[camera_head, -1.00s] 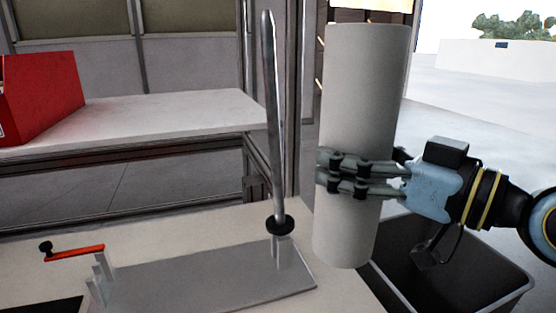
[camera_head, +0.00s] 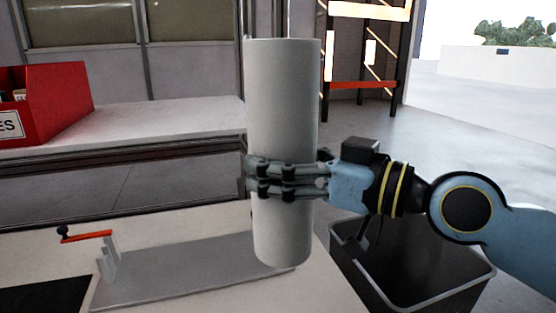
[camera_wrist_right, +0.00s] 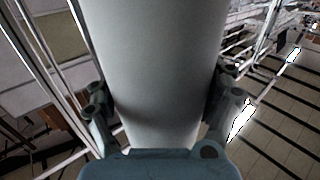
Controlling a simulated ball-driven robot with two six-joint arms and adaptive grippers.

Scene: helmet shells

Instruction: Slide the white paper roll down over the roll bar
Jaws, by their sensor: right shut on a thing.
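The white paper roll (camera_head: 283,100) stands upright in the head view, and my right gripper (camera_head: 272,176) is shut around its middle. In the right wrist view the roll (camera_wrist_right: 155,70) fills the space between the fingers of my right gripper (camera_wrist_right: 165,105). The roll's lower end appears over the right end of the grey base plate (camera_head: 190,268); I cannot tell its exact height above it. The roll bar is hidden, in line with the roll; whether it is inside or behind the roll cannot be told. My left gripper is not in view.
A black bin (camera_head: 455,290) is at the lower right, below my right arm. A red box (camera_head: 70,105) sits on a white bench (camera_head: 185,118) at the back left.

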